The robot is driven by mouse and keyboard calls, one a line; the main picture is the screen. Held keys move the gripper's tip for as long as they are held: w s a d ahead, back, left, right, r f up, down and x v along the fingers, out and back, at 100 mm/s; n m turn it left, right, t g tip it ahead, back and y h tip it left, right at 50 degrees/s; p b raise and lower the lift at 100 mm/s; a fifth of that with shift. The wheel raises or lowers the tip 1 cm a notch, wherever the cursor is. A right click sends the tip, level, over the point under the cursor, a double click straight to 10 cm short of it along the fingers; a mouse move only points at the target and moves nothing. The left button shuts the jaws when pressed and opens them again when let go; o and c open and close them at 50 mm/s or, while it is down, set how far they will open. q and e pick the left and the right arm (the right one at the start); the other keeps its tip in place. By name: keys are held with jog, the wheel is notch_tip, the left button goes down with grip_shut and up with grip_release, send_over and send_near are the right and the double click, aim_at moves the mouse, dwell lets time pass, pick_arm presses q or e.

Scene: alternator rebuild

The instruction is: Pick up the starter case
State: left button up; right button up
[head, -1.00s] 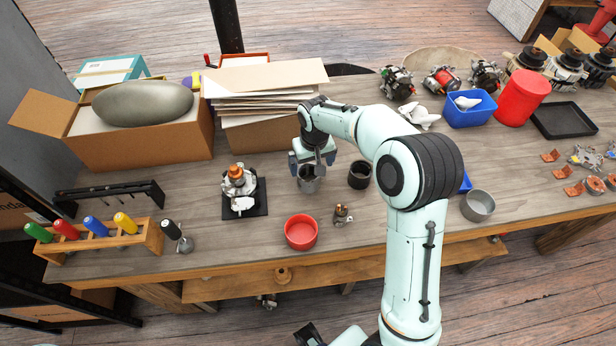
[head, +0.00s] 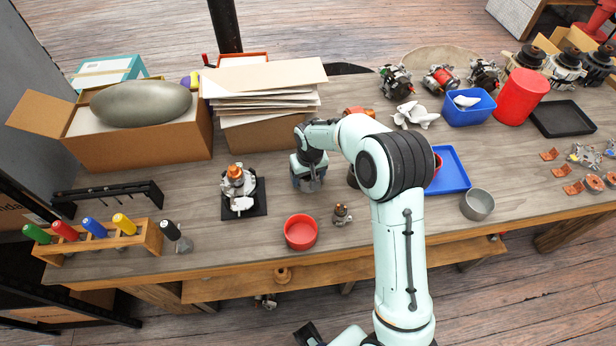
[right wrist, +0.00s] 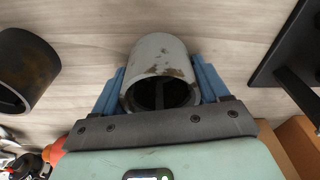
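A grey, worn, hollow cylinder (right wrist: 160,75), which I take to be the starter case, stands between the blue fingers of my right gripper (right wrist: 160,88) in the right wrist view. One finger is on each side, very close to its wall. I cannot tell whether they press on it. In the head view my right gripper (head: 308,184) is down at the table and hides the cylinder. A dark hollow cylinder (right wrist: 24,70) stands to the left in the right wrist view; in the head view it is mostly hidden behind my arm. My left gripper is not seen.
A black stand (head: 259,207) with an assembled part is left of my right gripper. A red bowl (head: 300,233) and small metal part (head: 342,214) are in front. Behind stands a box of cardboard sheets (head: 262,137). A blue tray (head: 447,170) and grey cup (head: 477,204) are right.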

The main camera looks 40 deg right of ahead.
jog(key=shift+r, duration=0.1)
jog(key=c, duration=0.9)
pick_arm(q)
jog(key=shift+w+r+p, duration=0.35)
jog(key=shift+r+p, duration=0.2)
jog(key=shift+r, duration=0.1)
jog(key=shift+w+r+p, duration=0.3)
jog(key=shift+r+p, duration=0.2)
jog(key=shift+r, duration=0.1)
pick_arm(e)
notch_tip(320, 180, up, 20)
